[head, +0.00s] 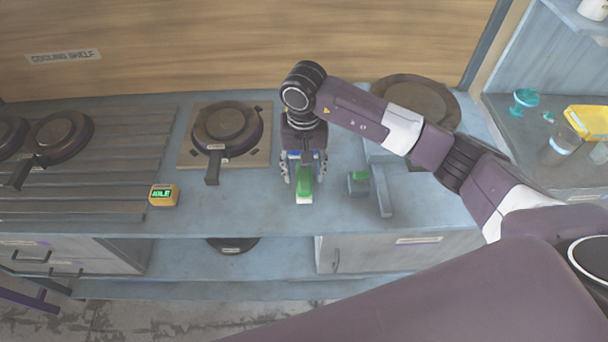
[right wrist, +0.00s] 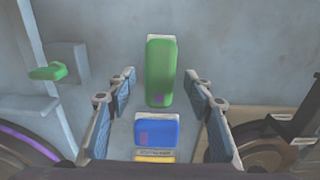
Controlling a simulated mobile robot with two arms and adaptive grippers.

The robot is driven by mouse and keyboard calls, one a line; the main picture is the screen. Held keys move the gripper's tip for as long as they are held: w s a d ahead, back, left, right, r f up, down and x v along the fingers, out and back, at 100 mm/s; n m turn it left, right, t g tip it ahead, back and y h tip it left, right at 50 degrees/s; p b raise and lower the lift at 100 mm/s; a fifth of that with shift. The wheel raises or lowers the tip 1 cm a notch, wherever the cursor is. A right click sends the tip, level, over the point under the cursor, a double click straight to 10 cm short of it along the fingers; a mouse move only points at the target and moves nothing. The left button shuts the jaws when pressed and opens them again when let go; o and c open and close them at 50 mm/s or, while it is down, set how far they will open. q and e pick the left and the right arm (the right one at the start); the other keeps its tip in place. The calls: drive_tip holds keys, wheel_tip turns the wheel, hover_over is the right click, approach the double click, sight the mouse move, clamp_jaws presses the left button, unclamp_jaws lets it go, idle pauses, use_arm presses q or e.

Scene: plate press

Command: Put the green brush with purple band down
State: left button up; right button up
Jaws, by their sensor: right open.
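The green brush (head: 304,187) lies on the counter, with a pale edge at its near end in the head view. The right wrist view shows its green body (right wrist: 160,70) and a small purple patch at its lower end. My right gripper (head: 303,174) points down over it, open, with its fingers apart on either side. In the right wrist view the open fingers (right wrist: 162,88) do not appear to touch the green body. My left gripper is not in view.
A pan (head: 225,124) on a wooden board stands left of the gripper. A grey fixture with a green knob (head: 359,177) stands close on the right. A yellow display box (head: 163,195) sits at the counter's left front. Counter between board and gripper is clear.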

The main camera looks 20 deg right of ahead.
sight(304, 175)
wheel_tip(304, 175, up, 10)
drive_tip(key=b, duration=0.3)
drive_tip(key=shift+r, duration=0.2)
idle(0.3)
